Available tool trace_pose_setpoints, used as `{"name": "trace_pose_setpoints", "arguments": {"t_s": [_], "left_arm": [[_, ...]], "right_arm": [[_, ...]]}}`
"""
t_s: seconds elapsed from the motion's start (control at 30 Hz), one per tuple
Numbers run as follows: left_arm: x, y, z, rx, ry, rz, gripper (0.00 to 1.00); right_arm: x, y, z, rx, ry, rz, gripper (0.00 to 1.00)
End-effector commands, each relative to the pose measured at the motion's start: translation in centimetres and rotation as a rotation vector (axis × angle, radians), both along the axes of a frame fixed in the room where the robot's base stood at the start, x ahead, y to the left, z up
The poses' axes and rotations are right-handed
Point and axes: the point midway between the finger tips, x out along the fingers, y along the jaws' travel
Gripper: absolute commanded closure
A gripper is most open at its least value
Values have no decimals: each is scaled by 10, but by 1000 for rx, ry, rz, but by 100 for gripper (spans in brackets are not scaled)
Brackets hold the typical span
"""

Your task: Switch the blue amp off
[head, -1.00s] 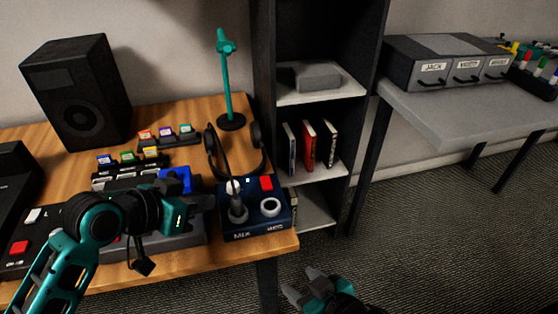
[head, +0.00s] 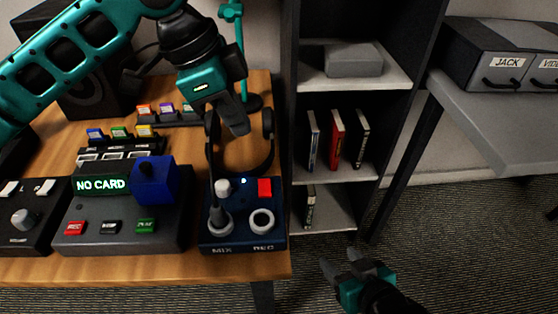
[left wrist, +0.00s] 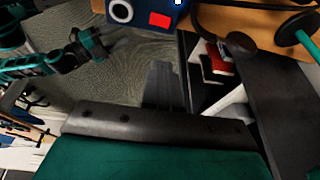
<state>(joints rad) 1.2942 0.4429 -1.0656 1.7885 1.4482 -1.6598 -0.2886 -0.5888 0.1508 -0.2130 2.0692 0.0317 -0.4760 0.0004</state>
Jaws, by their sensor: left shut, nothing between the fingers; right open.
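The dark blue amp (head: 240,240), marked MIX and REC, stands at the desk's right front corner. Its top has a red switch (head: 265,188), a small lit light (head: 243,181), a pale knob (head: 222,187) and a white-ringed socket (head: 262,221). My left gripper (head: 238,128) is shut and empty, above and behind the amp, pointing down, apart from the switch. The switch also shows in the left wrist view (left wrist: 160,19). My right gripper (head: 341,262) is open and empty, low over the floor.
Headphones (head: 268,140) lie just behind the amp, close to my left gripper, with a teal stand (head: 240,60) behind. A recorder (head: 125,235) with a blue block (head: 155,182) is left of the amp. A dark shelf (head: 292,90) stands right of the desk.

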Motion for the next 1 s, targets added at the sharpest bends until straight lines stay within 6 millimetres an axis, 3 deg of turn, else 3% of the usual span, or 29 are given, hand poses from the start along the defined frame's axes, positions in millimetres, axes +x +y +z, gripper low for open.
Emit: {"name": "trace_pose_setpoints", "arguments": {"t_s": [0.57, 0.77, 1.0], "left_arm": [[-2, 7, 4, 45, 3, -18, 100], [-2, 1, -20, 46, 6, -19, 100], [0, -14, -71, 45, 5, -18, 100]], "right_arm": [[-2, 2, -5, 3, 6, 3, 44], [-2, 2, -14, 3, 6, 3, 44], [-3, 1, -31, 2, 7, 2, 44]]}}
